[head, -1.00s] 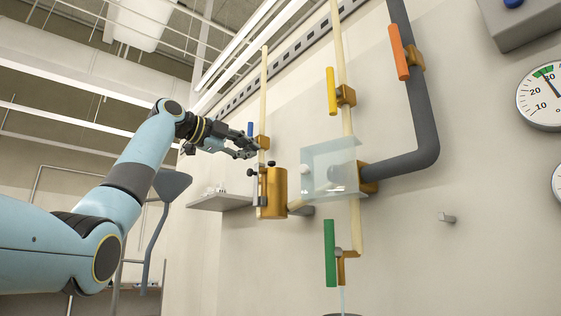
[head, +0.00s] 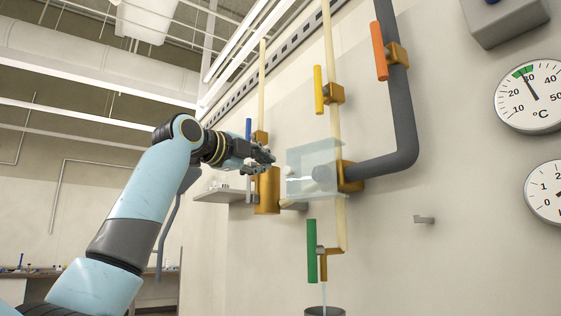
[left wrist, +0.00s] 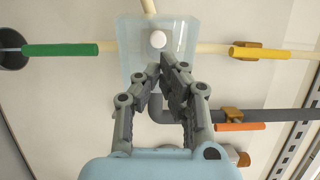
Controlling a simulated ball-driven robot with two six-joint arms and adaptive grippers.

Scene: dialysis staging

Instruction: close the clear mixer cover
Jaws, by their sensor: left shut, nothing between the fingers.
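The clear mixer cover (head: 312,158) is a pale see-through panel in the middle of the head view, in front of a brass valve body (head: 350,176) on a pipe. It carries a white knob (head: 289,170) near its left edge. In the left wrist view the cover (left wrist: 129,45) lies beyond the fingertips, and its white knob (left wrist: 158,39) is just past them. My left gripper (head: 268,158) is shut and empty, to the left of the cover; its fingertips (left wrist: 161,68) overlap the cover in the wrist view. Whether they touch it I cannot tell. My right gripper is out of view.
Green (head: 311,250), yellow (head: 319,90) and orange (head: 379,51) handles sit on the pipes around the cover. A brass cylinder (head: 267,190) is just below my left gripper. A thick grey pipe (head: 405,130) bends to the right. Gauges (head: 534,96) hang at the right.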

